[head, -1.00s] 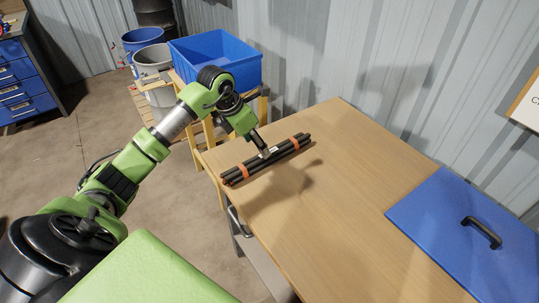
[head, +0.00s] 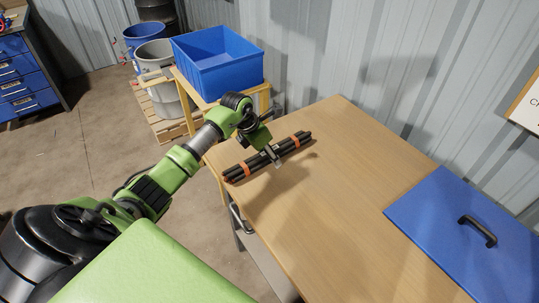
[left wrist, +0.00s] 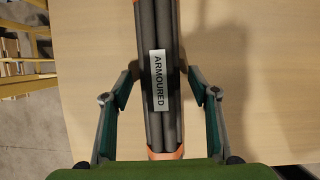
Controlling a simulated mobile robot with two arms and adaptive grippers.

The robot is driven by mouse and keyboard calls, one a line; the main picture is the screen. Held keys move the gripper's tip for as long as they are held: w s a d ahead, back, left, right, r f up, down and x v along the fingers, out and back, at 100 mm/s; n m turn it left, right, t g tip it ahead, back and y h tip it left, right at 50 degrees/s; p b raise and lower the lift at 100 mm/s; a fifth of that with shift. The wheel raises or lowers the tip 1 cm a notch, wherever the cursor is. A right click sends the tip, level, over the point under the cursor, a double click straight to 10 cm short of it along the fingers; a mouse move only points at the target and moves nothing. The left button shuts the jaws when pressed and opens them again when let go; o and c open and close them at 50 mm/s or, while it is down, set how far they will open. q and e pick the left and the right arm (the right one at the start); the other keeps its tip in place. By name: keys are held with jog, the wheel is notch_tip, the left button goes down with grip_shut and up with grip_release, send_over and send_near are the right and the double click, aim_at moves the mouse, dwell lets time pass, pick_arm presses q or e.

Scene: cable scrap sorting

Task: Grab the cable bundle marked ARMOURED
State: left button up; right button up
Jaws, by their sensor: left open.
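The cable bundle marked ARMOURED (head: 290,146) is a set of dark cables with orange bands, lying on the wooden table near its left edge. In the left wrist view the bundle (left wrist: 173,35) runs up the picture, with the white ARMOURED label facing me. My left gripper (head: 273,157) is at the middle of the bundle. In the left wrist view the left gripper (left wrist: 160,85) is open, with one finger on each side of the bundle and a gap to each. My right gripper is not in view.
The wooden table (head: 300,215) has clear room right of the bundle. A blue lid with a black handle (head: 440,215) lies at the right. A blue bin (head: 215,75) stands behind the table's left end, with grey and blue barrels (head: 160,95) beyond.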

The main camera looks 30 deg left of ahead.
pick_arm(q)
grip_shut()
jog(key=shift+w+a+r, duration=0.1)
jog(key=shift+w+r, duration=0.1)
jog(key=shift+r, duration=0.1)
